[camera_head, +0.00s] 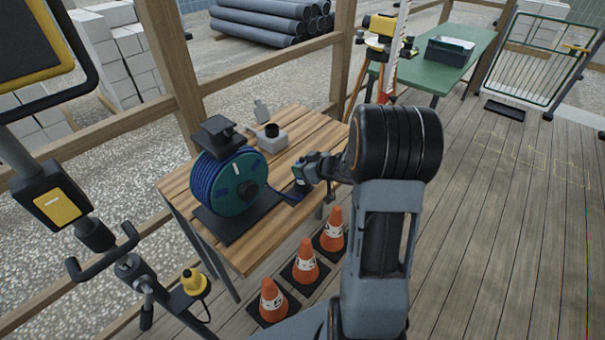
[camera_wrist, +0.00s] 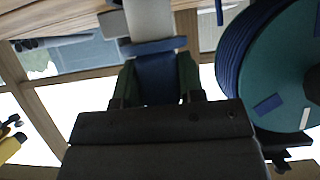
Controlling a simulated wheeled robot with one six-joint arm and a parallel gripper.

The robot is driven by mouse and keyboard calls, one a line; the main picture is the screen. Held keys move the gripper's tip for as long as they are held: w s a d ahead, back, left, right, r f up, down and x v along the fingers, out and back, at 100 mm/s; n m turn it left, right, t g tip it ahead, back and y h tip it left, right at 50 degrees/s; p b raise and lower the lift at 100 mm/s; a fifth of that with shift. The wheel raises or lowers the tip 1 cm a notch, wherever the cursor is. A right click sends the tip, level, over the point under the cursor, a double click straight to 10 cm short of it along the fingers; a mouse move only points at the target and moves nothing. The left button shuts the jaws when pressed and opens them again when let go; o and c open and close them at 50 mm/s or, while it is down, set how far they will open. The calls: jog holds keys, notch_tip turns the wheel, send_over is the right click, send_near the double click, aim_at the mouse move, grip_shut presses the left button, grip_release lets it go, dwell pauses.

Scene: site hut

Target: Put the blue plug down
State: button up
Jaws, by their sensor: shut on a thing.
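My gripper (camera_wrist: 156,82) is shut on the blue plug (camera_wrist: 157,72), which sits between its two green fingers in the wrist view. A wider blue collar of the plug shows just past the fingertips, with a pale grey part beyond it. In the head view my gripper (camera_head: 299,177) is over the right part of the wooden table (camera_head: 306,124), to the right of the cable reel (camera_head: 238,186). A little blue shows below the fingers there. I cannot tell whether the plug touches the tabletop.
The reel, with blue cable, stands on a dark base; it also shows at right in the wrist view (camera_wrist: 283,75). A grey block (camera_head: 271,141) with a black top stands behind. Orange cones (camera_head: 306,262) line the table's front. Bare tabletop lies at the back right.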

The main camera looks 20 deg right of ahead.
jog(key=shift+f, duration=1.1)
jog(key=shift+f, duration=0.15)
jog(key=shift+f+b, duration=0.1)
jog(key=shift+b, duration=0.2)
jog(key=o, duration=1.1)
jog(key=shift+f, duration=0.1)
